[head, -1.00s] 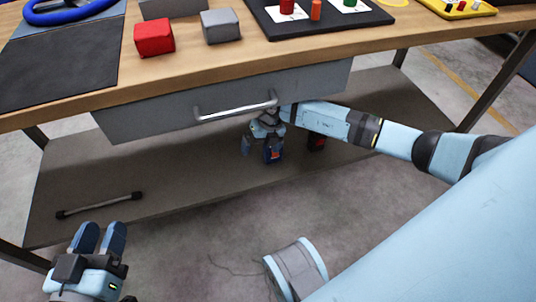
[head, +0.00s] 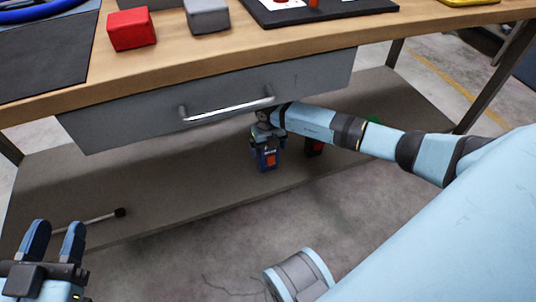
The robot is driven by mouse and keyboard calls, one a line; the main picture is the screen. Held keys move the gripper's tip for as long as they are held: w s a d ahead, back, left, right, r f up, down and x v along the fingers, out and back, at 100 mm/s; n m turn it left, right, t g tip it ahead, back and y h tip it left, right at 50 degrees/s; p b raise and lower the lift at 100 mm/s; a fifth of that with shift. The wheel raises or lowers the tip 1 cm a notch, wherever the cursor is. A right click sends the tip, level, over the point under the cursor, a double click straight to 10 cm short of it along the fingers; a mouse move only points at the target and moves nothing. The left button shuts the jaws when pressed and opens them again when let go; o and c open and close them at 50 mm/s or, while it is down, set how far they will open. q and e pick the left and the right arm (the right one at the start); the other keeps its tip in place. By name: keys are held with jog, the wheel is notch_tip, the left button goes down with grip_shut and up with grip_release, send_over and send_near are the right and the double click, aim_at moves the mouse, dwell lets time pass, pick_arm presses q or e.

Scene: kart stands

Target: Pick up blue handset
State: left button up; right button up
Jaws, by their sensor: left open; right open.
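A blue handset (head: 262,163) with an orange-red patch stands upright on the lower shelf, under the drawer. My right gripper (head: 267,143) reaches in beneath the drawer and points down at the handset's top. Its fingers are open, one on each side of the handset's upper part; whether they touch it cannot be told. My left gripper (head: 56,230) is open and empty at the lower left, in front of the bench and away from the handset.
A red and black object (head: 314,148) stands on the shelf (head: 180,185) right of the handset, partly behind my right arm. A rod (head: 95,218) lies at the shelf's left. The drawer (head: 130,122) with its handle (head: 228,111) hangs close above my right gripper.

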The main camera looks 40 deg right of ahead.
jog(key=shift+r, duration=0.15)
jog(key=c, duration=1.1)
